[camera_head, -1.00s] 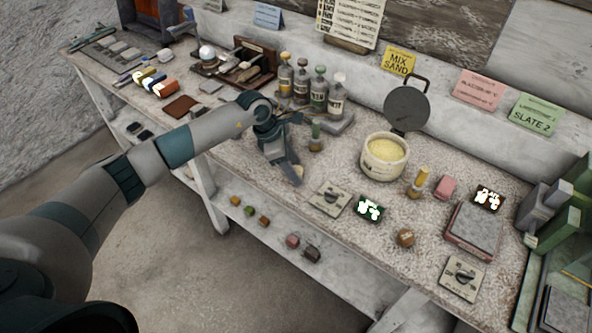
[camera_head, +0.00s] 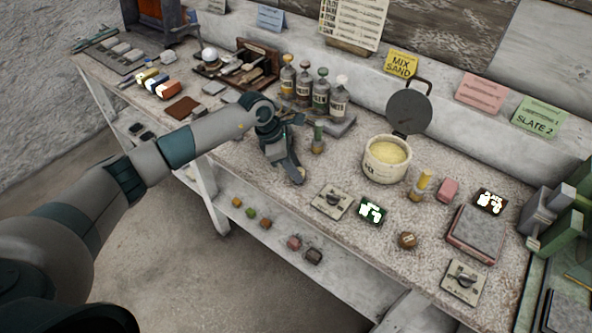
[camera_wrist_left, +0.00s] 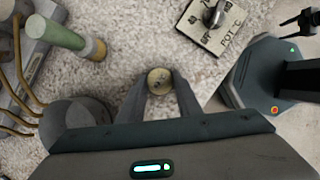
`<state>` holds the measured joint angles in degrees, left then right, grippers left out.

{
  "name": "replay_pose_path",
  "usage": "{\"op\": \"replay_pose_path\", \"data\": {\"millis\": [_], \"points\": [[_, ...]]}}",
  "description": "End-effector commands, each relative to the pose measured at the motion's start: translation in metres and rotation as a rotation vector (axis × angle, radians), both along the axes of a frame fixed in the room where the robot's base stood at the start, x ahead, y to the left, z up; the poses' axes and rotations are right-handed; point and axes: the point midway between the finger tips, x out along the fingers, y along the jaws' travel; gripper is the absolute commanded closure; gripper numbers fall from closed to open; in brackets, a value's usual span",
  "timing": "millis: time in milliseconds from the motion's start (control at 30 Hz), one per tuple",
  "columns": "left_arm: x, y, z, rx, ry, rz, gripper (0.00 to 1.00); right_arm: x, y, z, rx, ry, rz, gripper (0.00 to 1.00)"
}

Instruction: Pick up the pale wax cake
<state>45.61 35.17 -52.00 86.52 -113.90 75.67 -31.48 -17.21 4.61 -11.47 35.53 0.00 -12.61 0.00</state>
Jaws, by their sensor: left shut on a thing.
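The pale wax cake (camera_wrist_left: 159,79) is a small round yellowish disc with a mark on its top. In the left wrist view it sits between the two fingertips of my left gripper (camera_wrist_left: 159,84). In the head view my left gripper (camera_head: 297,173) points down at the front part of the bench, shut on the cake, which is mostly hidden by the fingers. The cake looks to be at or close to the bench top; I cannot tell whether it touches it. My right gripper is not clearly seen in either view.
A green-handled tool (camera_head: 318,137) stands just behind the gripper, with bottles (camera_head: 320,92) further back. A switch plate (camera_head: 333,201) lies to the right, before a pot of yellow stuff (camera_head: 386,160). The bench's front edge is close.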

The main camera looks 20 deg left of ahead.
Motion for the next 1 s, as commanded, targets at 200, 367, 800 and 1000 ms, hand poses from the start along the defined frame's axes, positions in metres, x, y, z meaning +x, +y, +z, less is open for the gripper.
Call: {"op": "replay_pose_path", "data": {"millis": [200,367,800,1000], "points": [[0.001,0.001,0.015,0.001,-0.005,0.000,0.90,0.000,0.000,-0.012,0.000,0.000,0.000,0.47],[-0.001,-0.003,0.038,0.000,-0.005,-0.005,0.90,0.000,0.000,-0.026,0.000,0.000,0.000,0.47],[-0.042,-0.075,0.087,-0.001,-0.003,-0.004,0.90,0.029,0.009,-0.050,0.017,-0.066,0.003,0.47],[-0.052,-0.093,0.101,-0.001,-0.002,-0.001,0.90,0.058,0.022,-0.048,0.039,-0.135,0.006,0.47]]}}
